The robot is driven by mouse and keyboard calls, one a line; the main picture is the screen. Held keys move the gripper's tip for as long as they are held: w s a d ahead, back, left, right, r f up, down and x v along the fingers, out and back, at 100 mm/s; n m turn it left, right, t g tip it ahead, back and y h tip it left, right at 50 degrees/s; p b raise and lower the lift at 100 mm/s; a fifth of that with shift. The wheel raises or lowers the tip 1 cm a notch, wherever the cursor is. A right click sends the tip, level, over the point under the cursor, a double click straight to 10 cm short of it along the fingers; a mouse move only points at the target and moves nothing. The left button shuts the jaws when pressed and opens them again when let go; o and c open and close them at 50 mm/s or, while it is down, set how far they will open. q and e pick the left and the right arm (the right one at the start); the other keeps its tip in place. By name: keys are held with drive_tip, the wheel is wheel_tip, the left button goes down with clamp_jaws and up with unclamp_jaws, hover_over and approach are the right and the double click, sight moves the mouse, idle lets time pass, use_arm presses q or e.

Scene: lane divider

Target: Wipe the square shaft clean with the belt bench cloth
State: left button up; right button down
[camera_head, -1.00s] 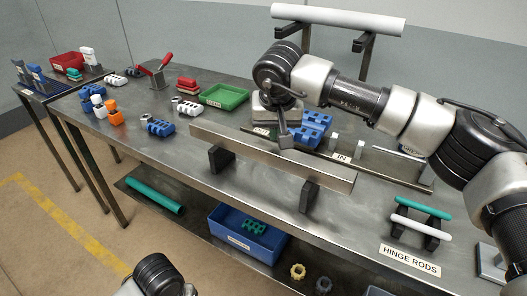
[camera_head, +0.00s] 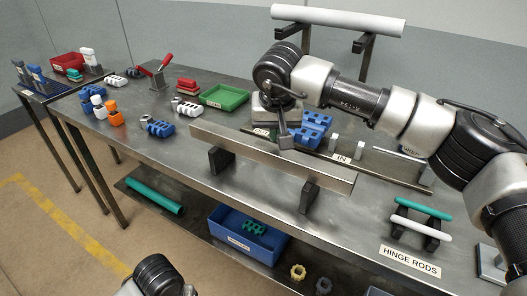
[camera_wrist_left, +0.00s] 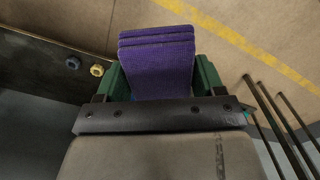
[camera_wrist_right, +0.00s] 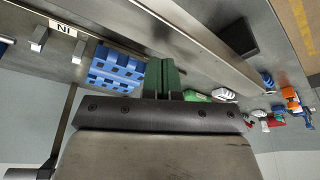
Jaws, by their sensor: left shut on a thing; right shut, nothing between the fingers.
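The square shaft (camera_head: 270,158) is a long grey metal bar resting level on two black supports on the bench. It also shows in the right wrist view (camera_wrist_right: 200,38). A folded purple cloth (camera_wrist_left: 157,65) is held between the green fingers of my left gripper (camera_wrist_left: 157,85), seen in the left wrist view; in the head view only part of my left arm shows at the bottom edge. My right gripper (camera_head: 285,141) is shut and empty, behind the shaft's top edge in the head view. Its green fingers also show in the right wrist view (camera_wrist_right: 163,76).
Blue blocks (camera_head: 312,127) lie behind the shaft, near my right gripper. A green tray (camera_head: 224,96) and several small parts stand to the left. Hinge rods (camera_head: 421,219) lie on a rack at the right. A blue bin (camera_head: 270,250) stands on the lower shelf.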

sight(275, 146)
use_arm(q)
drive_tip(key=shift+f+b, duration=0.4)
drive_tip(key=shift+b, duration=0.05)
use_arm(e)
drive_tip(key=shift+f, duration=0.7)
use_arm(q)
drive_tip(key=shift+r, duration=0.1)
use_arm(e)
drive_tip(key=shift+r, duration=0.15)
use_arm(q)
drive_tip(key=shift+r+p, duration=2.05)
drive_tip(key=shift+p, duration=0.1)
use_arm(e)
drive_tip(key=shift+r, duration=2.95)
